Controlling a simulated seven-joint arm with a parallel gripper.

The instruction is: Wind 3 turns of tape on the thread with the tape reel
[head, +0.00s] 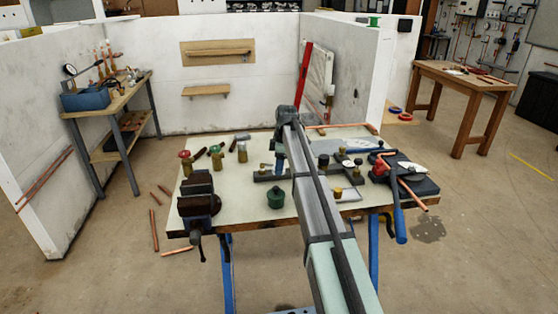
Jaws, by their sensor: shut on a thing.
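My arm reaches forward over the workbench (240,204). Its far end (286,114) is over the back middle of the bench. My own arm hides my gripper's fingertips, so I cannot see what is between them. A small blue upright part (280,161) shows just left of the arm, close to a dark block fixture (269,177) with a small pale round piece (265,166). I cannot tell whether that piece is the tape reel. I cannot make out the thread or any tape on it.
A dark vise (198,197) is at the bench's front left. A dark green pot (276,198) stands at front middle. A blue-handled pipe bender (396,205) is at the right. Bare bench top lies around the pot.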

